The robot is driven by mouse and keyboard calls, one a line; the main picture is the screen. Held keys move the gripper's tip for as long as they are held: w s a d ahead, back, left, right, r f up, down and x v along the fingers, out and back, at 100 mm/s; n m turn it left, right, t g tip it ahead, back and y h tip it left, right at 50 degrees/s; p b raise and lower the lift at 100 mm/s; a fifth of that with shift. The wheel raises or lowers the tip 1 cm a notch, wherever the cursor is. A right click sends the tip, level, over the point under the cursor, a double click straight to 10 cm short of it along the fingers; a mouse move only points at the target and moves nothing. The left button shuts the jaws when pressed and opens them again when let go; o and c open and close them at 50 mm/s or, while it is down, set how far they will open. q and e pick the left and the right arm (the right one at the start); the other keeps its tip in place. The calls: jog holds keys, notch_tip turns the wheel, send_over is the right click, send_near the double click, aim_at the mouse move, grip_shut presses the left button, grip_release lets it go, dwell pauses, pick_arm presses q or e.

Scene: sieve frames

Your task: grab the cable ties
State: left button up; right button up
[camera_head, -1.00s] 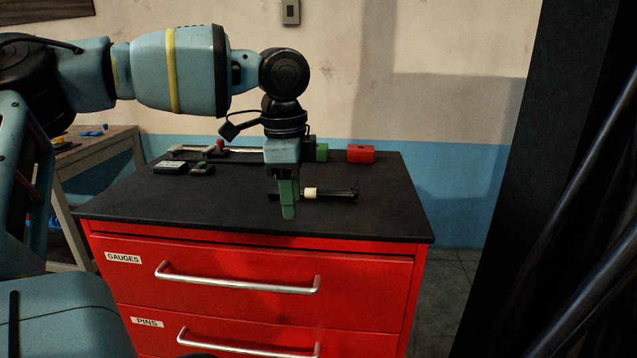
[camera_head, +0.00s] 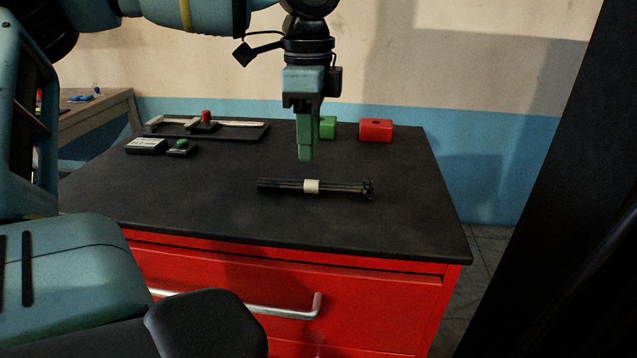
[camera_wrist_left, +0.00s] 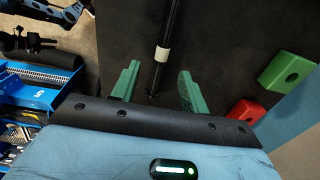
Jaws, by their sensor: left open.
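The cable ties (camera_head: 340,188) are a black bundle with a white band around it, lying flat on the black top of the red drawer cabinet. In the head view my left gripper (camera_head: 305,158) points down above and behind the bundle, with a gap between fingertips and bundle. In the left wrist view the gripper (camera_wrist_left: 155,83) is open, its two green fingers apart, and the cable ties (camera_wrist_left: 162,55) show between and beyond them. Nothing is held. My right gripper is not in view.
A red block (camera_head: 376,130) and a green block (camera_head: 327,127) stand behind the bundle. A caliper-like tool on a dark tray (camera_head: 250,133) and small dark boxes (camera_head: 146,146) lie at the back left. The front of the cabinet top (camera_head: 200,205) is clear.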

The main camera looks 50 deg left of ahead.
aim_at(309, 181)
pick_arm(q)
jog(key=shift+w+a+f, duration=0.1)
jog(key=shift+a+f, duration=0.05)
jog(key=shift+f, duration=1.8)
jog(key=shift+a+f, duration=0.1)
jog(key=shift+f, duration=1.85)
grip_shut()
jog(key=shift+r, duration=0.15)
notch_tip(309, 181, up, 10)
